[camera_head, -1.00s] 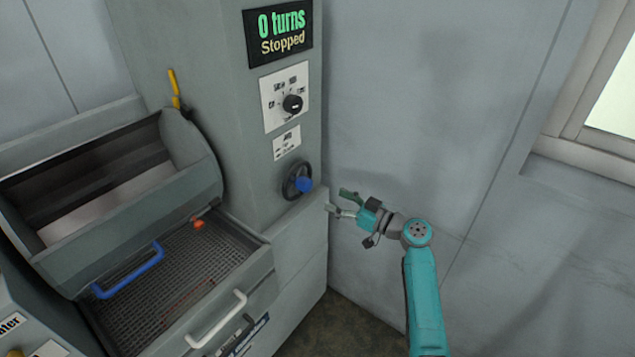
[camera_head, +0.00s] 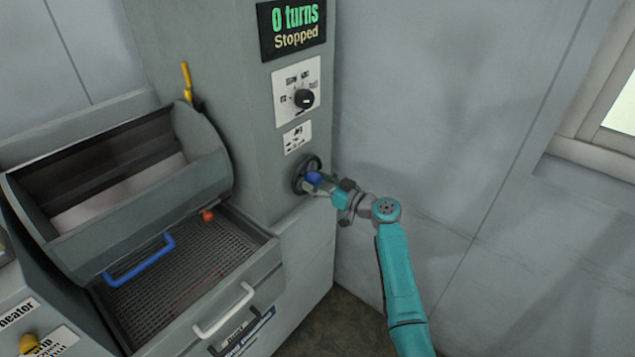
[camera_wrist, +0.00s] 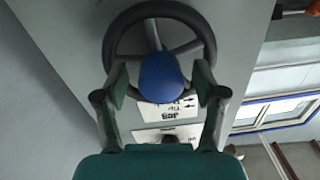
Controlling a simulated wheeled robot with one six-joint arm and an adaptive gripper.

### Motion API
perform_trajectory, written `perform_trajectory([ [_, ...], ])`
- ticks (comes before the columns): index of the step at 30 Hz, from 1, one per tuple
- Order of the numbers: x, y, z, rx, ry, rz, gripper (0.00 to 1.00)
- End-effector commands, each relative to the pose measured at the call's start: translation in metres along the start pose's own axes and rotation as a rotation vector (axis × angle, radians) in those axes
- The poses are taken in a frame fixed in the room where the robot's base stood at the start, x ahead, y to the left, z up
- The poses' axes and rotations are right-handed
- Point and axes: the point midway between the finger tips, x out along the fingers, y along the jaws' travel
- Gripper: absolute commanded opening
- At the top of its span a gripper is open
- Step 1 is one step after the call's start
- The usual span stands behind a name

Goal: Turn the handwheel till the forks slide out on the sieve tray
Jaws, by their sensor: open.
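The handwheel (camera_head: 299,178) is a dark ring with a blue knob (camera_head: 313,179) on the right-hand part of the grey machine's front. My gripper (camera_head: 322,183) is at the wheel, its fingers open. In the wrist view the blue knob (camera_wrist: 160,78) sits between my two green fingertips (camera_wrist: 161,88), with the wheel's rim (camera_wrist: 113,38) behind it. A gap shows on both sides of the knob. The sieve tray (camera_head: 180,280) is a dark mesh at the lower left, and no forks can be made out on it. The display (camera_head: 293,27) reads "0 turns, Stopped".
A selector dial (camera_head: 304,98) is above the wheel. A tilted grey hopper (camera_head: 130,190) with a blue handle (camera_head: 140,262) stands over the tray. A white handle (camera_head: 225,312) is on the front below. Wall and free room lie to the right.

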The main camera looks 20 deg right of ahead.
Motion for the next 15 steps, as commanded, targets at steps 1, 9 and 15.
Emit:
perform_trajectory([
  [1,-0.0001,0.0000,0.0000,0.000,0.000,0.000,0.70],
  [9,-0.0003,0.0001,0.0001,0.000,0.000,0.000,0.23],
  [15,-0.0004,0.0001,0.0001,0.001,0.000,0.000,0.10],
])
